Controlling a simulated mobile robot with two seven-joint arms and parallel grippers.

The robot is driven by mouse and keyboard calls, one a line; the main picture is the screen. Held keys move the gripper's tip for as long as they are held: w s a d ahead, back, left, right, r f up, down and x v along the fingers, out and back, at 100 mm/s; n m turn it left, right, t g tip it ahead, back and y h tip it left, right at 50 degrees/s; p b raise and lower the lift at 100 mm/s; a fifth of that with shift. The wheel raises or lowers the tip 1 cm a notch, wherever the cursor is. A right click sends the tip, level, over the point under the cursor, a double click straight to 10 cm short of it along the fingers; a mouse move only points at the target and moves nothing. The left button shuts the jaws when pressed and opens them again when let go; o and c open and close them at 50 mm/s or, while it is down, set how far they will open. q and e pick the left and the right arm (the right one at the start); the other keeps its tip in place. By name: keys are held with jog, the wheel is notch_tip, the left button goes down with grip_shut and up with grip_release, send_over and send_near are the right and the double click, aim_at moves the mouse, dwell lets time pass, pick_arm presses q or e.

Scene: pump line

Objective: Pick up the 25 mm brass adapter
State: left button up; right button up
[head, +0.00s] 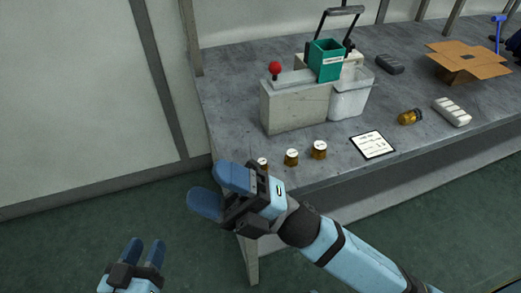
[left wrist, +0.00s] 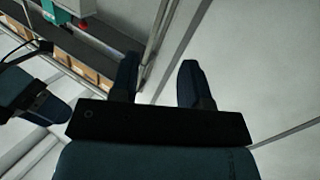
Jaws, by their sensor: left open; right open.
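Three short brass adapters with pale tops stand in a row near the table's front left corner: a left one (head: 262,163), a middle one (head: 291,157) and a right one (head: 319,150). Their top labels are too small to read, so I cannot tell which is 25 mm. My left gripper (head: 146,246) is open and empty, low at the left over the floor. Its fingers show apart in the left wrist view (left wrist: 158,78).
Behind the adapters stands a grey fixture (head: 295,110) with a red knob, a green box (head: 326,62) and a white bin (head: 350,97). A label card (head: 372,144), a brass-and-dark fitting (head: 410,117), a light grey block (head: 452,111) and an open cardboard box (head: 468,62) lie rightward.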

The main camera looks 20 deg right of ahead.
jog(key=s+a+r+n+g+h+p, duration=0.1)
jog(key=a+n+g+h+p, duration=0.1)
jog(key=n+g, duration=0.6)
jog(key=s+a+r+n+g+h+p, duration=0.25)
jog(key=n+g, duration=0.35)
jog(key=n, duration=0.4)
jog(key=n+t+h+p, duration=0.6)
jog(key=n+h+p, duration=0.65)
jog(key=h, duration=0.75)
send_over(262, 161)
jog(key=b, duration=0.1)
notch_tip(262, 161, down, 6)
jog(key=n, duration=0.2)
jog(key=f, duration=0.7)
jog(key=shift+s, duration=0.2)
pick_arm(q)
jog(key=s+a+f+g+y, duration=0.2)
jog(key=s+a+g+y, duration=0.1)
jog(key=a, duration=0.3)
jog(key=shift+s+g+y+p, duration=0.4)
jog(key=shift+s+g, duration=0.5)
pick_arm(e)
jog(key=shift+w+f, duration=0.2)
jog(key=shift+f, duration=3.05)
jog(key=c, duration=1)
